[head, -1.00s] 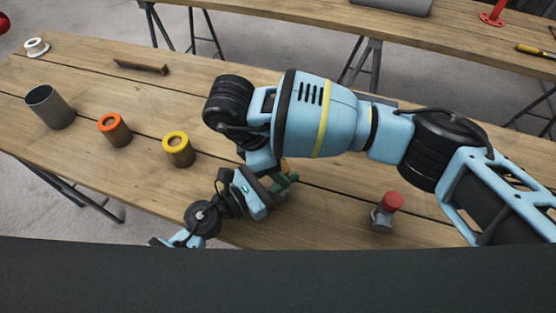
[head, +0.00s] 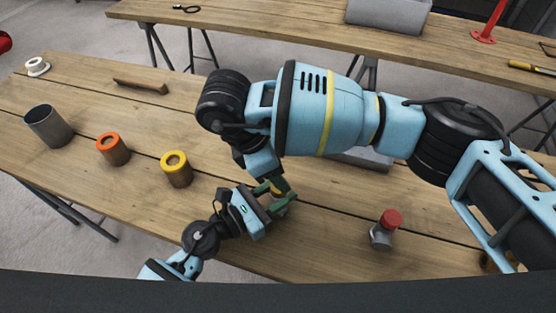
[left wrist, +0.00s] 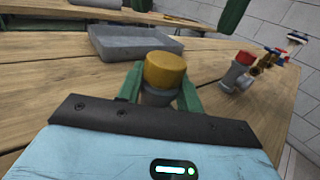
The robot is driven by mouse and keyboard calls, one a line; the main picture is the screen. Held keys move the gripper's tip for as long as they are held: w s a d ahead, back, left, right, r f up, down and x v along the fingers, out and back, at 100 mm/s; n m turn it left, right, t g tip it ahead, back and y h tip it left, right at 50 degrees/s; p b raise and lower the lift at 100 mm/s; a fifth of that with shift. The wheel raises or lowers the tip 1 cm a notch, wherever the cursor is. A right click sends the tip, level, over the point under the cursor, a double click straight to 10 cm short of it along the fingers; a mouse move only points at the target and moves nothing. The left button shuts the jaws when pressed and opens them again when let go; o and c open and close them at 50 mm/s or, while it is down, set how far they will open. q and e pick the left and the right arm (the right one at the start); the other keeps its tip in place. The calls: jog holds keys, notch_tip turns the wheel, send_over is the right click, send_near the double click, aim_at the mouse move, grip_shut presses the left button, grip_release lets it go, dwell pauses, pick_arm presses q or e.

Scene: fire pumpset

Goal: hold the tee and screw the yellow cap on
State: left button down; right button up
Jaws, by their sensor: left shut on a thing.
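The tee is a grey fitting (left wrist: 158,97) in the left wrist view, upright between the green fingers of my left gripper (left wrist: 158,92), which is shut on it. The yellow cap (left wrist: 166,70) sits on top of the tee; I cannot tell how far it is threaded. In the head view my left gripper (head: 274,198) is at the near edge of the table, and the tee is mostly hidden by fingers. My right gripper (left wrist: 188,10) hangs above the cap in the left wrist view. Its two green fingers are well apart, with nothing visible between them.
A yellow-topped cylinder (head: 176,170), an orange-topped one (head: 112,149) and a grey cup (head: 48,126) stand at left. A red-capped fitting (head: 383,229) stands to the right. A grey tray (left wrist: 132,42) lies behind the tee, and valves (left wrist: 270,60) stand beyond the red-capped fitting.

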jog(key=n, duration=0.4)
jog(key=shift+d+r+n, duration=0.1)
jog(key=shift+n, duration=0.3)
jog(key=n, duration=0.3)
jog(key=shift+w+y, duration=0.1)
jog(key=shift+y, duration=0.2)
jog(key=n, duration=0.4)
jog(key=shift+r+n+y, duration=0.2)
jog(key=shift+n+y, duration=0.1)
jog(key=n, duration=0.8)
jog(key=shift+w+d+r+y, duration=0.1)
jog(key=shift+r+y, duration=0.15)
jog(key=shift+y, duration=0.05)
jog(key=n, duration=0.8)
jog(key=shift+r+y, duration=0.25)
jog(key=shift+y, duration=0.15)
jog(key=n, duration=0.3)
jog(key=shift+r, duration=0.1)
jog(key=n, duration=0.4)
jog(key=shift+r+n+y, duration=0.2)
jog(key=shift+n+y, duration=0.2)
jog(key=n, duration=0.3)
jog(key=shift+r, duration=0.15)
jog(key=n, duration=0.3)
jog(key=shift+d+r+g+y, duration=0.1)
jog(key=shift+g+y, duration=0.2)
jog(key=n, duration=0.5)
jog(key=shift+s+r, duration=0.2)
jog(key=shift+r, duration=0.05)
